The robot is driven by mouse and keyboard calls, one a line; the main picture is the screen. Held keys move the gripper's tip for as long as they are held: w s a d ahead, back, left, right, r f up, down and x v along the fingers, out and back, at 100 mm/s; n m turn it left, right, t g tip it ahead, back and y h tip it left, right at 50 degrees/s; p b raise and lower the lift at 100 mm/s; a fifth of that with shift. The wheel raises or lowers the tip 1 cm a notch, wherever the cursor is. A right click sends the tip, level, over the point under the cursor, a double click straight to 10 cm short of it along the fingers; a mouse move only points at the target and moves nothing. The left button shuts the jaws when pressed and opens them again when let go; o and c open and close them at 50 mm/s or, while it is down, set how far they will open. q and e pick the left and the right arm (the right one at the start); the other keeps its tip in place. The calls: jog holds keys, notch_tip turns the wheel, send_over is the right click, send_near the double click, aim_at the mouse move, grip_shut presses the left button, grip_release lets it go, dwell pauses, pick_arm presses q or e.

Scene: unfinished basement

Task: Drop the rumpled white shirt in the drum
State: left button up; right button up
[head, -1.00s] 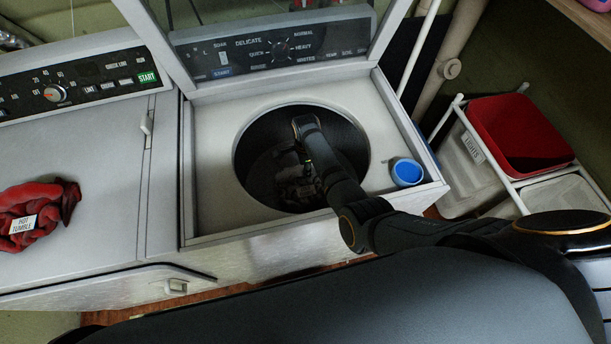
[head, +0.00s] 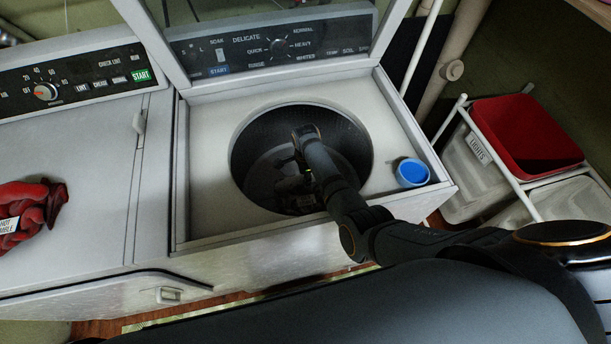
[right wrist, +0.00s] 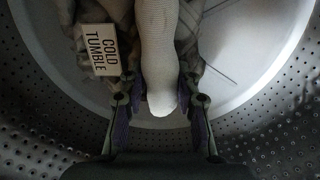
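The rumpled white shirt (right wrist: 158,50) is inside the washer drum (right wrist: 60,112) in the right wrist view. A pale knitted fold of it lies between the fingers, with greyer cloth and a "COLD TUMBLE" tag (right wrist: 100,50) at the upper left. My right gripper (right wrist: 161,88) is down inside the drum, one purple-padded finger on each side of the fold. I cannot tell whether the fingers press on it. In the head view my right arm reaches through the round drum opening (head: 251,136) and the shirt is mostly dark and hidden by the arm. My left gripper is out of view.
The washer lid (head: 270,52) stands open behind the opening. A blue cup (head: 412,172) stands on the washer top, right of the opening. A red garment (head: 30,212) lies on the machine at left. A red bin (head: 522,133) and a "LIGHTS" hamper (head: 470,175) stand at the right.

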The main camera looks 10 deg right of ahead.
jog(key=o, duration=0.5)
jog(key=shift+c, duration=0.2)
jog(key=shift+r, duration=0.15)
notch_tip(320, 180, up, 13)
jog(key=p, duration=1.3)
